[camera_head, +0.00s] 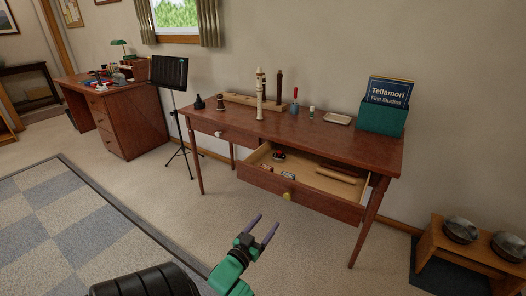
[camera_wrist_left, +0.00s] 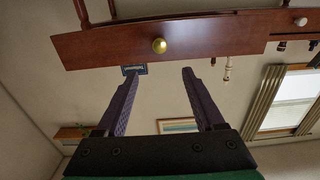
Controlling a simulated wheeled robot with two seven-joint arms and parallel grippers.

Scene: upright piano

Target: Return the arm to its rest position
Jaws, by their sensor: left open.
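My left gripper (camera_head: 262,229) is open and empty in front of the table, below the pulled-out drawer. Its two purple fingers (camera_wrist_left: 158,85) stand apart in the left wrist view, with nothing between them. The drawer front (camera_head: 318,198) with its brass knob (camera_head: 287,196) is a little beyond the fingertips and apart from them. The knob also shows in the left wrist view (camera_wrist_left: 159,45). My right gripper is in neither view.
The table (camera_head: 340,143) carries recorder parts (camera_head: 260,95), a small tray (camera_head: 337,119) and a green book box (camera_head: 382,118). The open drawer holds small items. A music stand (camera_head: 169,73) stands left. A low wooden bench (camera_head: 452,246) is at right. Carpet in front is clear.

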